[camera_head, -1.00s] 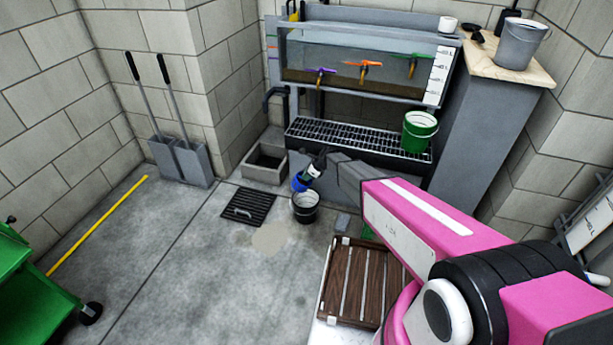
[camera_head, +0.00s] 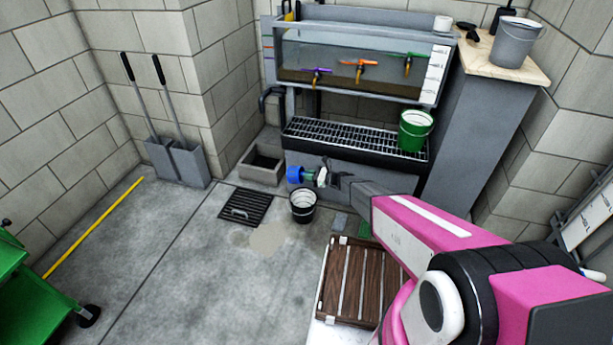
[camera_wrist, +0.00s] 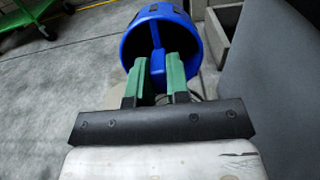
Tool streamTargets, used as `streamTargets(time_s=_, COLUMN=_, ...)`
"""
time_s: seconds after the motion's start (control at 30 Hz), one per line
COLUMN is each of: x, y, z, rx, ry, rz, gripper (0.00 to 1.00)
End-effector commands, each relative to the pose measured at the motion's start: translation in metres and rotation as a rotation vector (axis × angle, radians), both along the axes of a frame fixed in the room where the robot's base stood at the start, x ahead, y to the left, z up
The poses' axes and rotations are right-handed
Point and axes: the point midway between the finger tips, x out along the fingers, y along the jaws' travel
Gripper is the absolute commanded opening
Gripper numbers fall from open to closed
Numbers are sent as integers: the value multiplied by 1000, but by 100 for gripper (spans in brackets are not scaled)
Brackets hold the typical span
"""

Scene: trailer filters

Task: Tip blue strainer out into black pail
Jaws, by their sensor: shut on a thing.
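The blue strainer (camera_head: 295,175) is held above the black pail in the head view, close to the pail's left rim. In the wrist view the blue strainer (camera_wrist: 160,22) shows as a round blue body with a bar that runs between my green fingers. My gripper (camera_head: 321,177) is shut on that bar; it also shows in the wrist view (camera_wrist: 160,72). The black pail (camera_head: 303,211) stands upright on the floor below. I cannot see what the strainer or pail contains.
A floor grate (camera_head: 245,206) and a concrete basin (camera_head: 262,166) lie left of the pail. A wet patch (camera_head: 268,238) is in front. The trough bench (camera_head: 350,145) holds a green bucket (camera_head: 414,130) behind.

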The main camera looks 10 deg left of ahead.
Motion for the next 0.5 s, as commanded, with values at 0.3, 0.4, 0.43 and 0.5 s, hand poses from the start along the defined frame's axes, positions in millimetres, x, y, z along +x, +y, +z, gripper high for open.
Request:
streamTargets(time_s=0.3, x=1, y=-13, z=-11, rx=398, ry=-31, rz=0, gripper=0)
streamTargets(time_s=0.4, x=1, y=-17, z=-12, rx=512, ry=-40, rz=-1, gripper=0)
streamTargets(time_s=0.43, x=1, y=-18, z=-12, rx=543, ry=-42, rz=0, gripper=0)
streamTargets(time_s=0.5, x=0, y=-20, z=-13, rx=603, ry=-48, rz=1, gripper=0)
